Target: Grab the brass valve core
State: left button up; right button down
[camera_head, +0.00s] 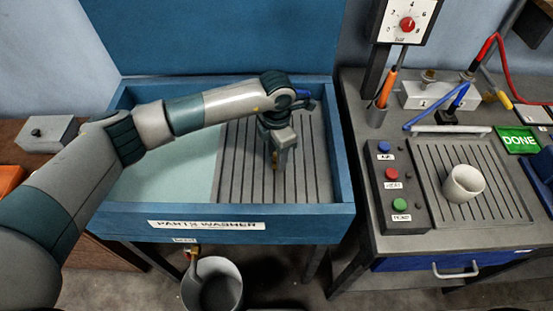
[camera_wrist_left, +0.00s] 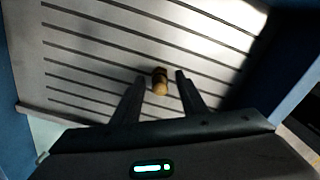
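The brass valve core (camera_wrist_left: 160,82) is a small golden-brown cylinder with a dark band, on the ribbed drain board (camera_wrist_left: 85,55) of the parts washer. In the head view only a bit of the core (camera_head: 275,163) shows beside my left gripper's fingers. My left gripper (camera_head: 280,160) points down over the drain board. In the left wrist view its fingers (camera_wrist_left: 157,95) are apart, with the core between or just beyond their tips and a gap on both sides. I cannot tell how high the tips are. My right gripper is not in view.
The blue washer walls (camera_head: 345,165) rise around the drain board, with the pale basin (camera_head: 165,185) on its left. A bench at right holds a white cup (camera_head: 462,183) on a ribbed tray, a button box (camera_head: 397,185) and tools. A bucket (camera_head: 212,285) stands below.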

pick_arm(q)
jog(key=shift+c, duration=0.4)
grip_shut()
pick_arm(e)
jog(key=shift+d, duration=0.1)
pick_arm(q)
jog(key=shift+r, duration=0.2)
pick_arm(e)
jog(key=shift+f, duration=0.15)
